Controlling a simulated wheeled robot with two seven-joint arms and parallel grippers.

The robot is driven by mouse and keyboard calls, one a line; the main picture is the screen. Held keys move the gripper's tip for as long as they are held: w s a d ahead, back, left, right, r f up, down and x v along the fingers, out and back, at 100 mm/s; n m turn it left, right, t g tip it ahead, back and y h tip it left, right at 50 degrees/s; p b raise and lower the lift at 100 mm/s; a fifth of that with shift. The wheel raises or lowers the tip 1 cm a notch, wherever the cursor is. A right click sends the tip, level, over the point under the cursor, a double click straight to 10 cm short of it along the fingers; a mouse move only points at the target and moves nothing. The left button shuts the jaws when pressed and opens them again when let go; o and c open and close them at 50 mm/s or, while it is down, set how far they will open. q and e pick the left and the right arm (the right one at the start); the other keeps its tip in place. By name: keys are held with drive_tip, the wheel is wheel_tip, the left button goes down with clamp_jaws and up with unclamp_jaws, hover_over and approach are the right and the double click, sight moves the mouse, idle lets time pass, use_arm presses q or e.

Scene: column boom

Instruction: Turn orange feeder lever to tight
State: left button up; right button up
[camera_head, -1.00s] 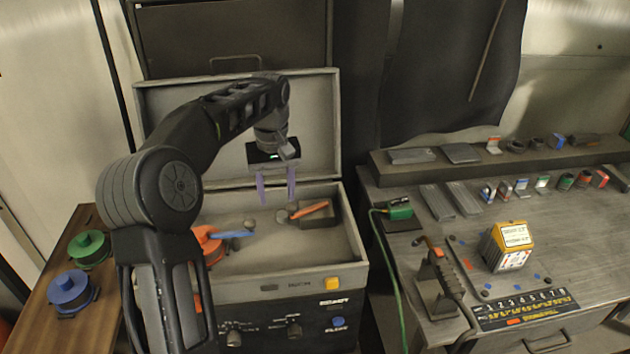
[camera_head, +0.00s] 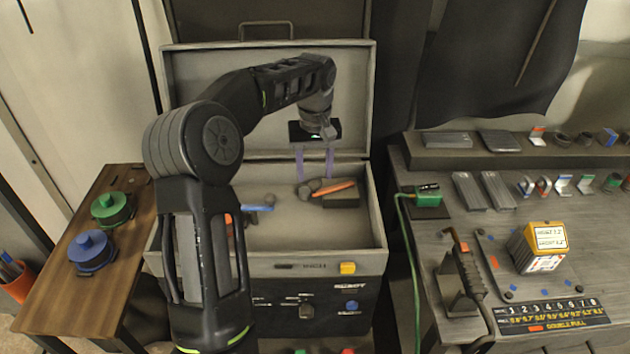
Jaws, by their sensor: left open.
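The orange lever (camera_head: 333,189) lies in the right part of the open grey box, on a dark round pivot, slanting up to the right. A blue lever (camera_head: 258,208) is to its left, with an orange part partly hidden behind my arm. My left gripper (camera_head: 315,177) is over the box with its two purple fingers pointing down and apart. Nothing shows between them. The fingertips appear just above the orange lever's pivot end; I cannot tell whether they touch it. My right gripper is not in view.
The raised box lid (camera_head: 270,130) stands behind my left gripper. A wooden side table (camera_head: 130,200) with green and blue spools is at left. A workbench (camera_head: 440,235) at right holds a green device, a yellow-topped block and small parts.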

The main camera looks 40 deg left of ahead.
sight(315, 183)
use_arm(q)
drive_tip(key=shift+f, duration=1.8)
clamp_jaws()
